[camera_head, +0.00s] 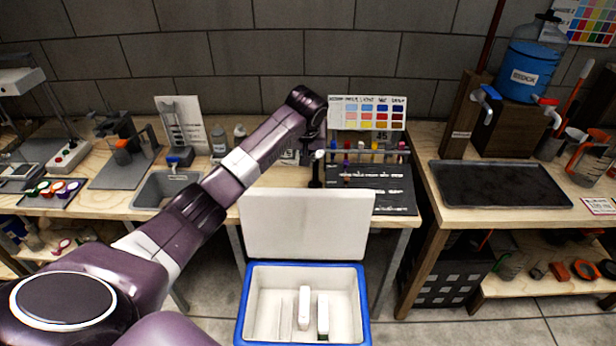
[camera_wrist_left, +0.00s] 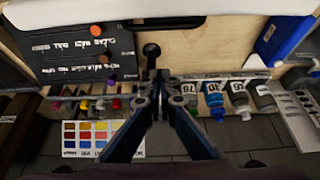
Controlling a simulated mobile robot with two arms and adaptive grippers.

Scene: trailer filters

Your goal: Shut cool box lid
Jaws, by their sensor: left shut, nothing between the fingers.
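The cool box (camera_head: 364,300) stands on the floor at the bottom centre of the head view, with a blue rim and white inside. Its white lid (camera_head: 305,225) is open and stands upright at the back of the box. My left arm reaches over from the left, and my left gripper (camera_head: 316,178) points down just behind the lid's top edge, near the bench. In the left wrist view the left gripper (camera_wrist_left: 164,90) is shut and empty. A pale edge, apparently the lid (camera_wrist_left: 90,10), runs along the top there. My right gripper is not in view.
A wooden bench behind carries a dark mat (camera_head: 385,190), a rack of tubes, a colour chart (camera_head: 367,112) and a grey basin (camera_head: 165,188). A bench at the right holds a black tray (camera_head: 498,184) and a blue water jug (camera_head: 527,70). Two white pieces stand inside the box.

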